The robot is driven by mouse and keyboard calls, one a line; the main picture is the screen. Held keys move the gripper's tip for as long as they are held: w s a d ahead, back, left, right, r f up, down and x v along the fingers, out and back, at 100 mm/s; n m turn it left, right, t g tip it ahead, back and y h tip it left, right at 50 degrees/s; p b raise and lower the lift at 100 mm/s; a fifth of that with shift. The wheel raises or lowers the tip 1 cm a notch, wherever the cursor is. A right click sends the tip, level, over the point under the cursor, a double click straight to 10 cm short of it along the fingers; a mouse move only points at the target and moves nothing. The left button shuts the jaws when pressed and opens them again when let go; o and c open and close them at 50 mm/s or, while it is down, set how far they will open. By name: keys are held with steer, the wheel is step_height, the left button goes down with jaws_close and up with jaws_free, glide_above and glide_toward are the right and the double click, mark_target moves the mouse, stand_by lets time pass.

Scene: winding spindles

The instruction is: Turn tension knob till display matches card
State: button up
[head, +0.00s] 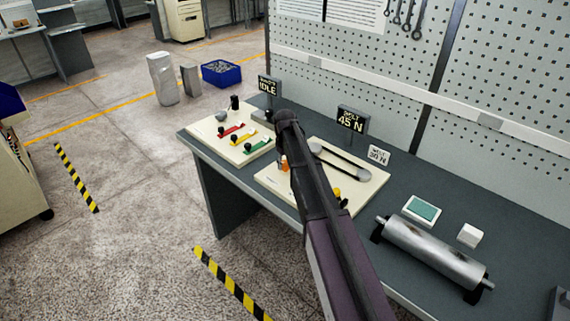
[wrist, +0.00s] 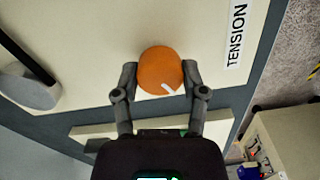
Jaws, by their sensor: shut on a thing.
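The orange tension knob (wrist: 160,69) stands on a cream panel (wrist: 90,30) in the wrist view, with a white pointer mark at its lower right edge. A label reading TENSION (wrist: 237,35) lies to its right. My gripper (wrist: 160,78) is shut on the knob, one finger on each side. In the head view my arm hides most of the knob (head: 284,163). The display (head: 350,121) behind the panel reads BELT 45 N. The white card (head: 378,155) to its right appears to read BELT 30 N.
A belt on grey pulleys (head: 342,160) lies beside the knob. To the left is a panel with red, yellow and green levers (head: 243,138) and a display reading IDLE (head: 268,86). A metal roller (head: 432,250) and a small screen (head: 422,209) are at the right of the bench.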

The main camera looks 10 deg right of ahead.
steer(key=shift+s+n, duration=0.15)
steer(key=shift+n, duration=0.15)
steer(key=o, duration=1.1)
steer(key=shift+o, duration=0.2)
steer(key=shift+m, duration=0.4)
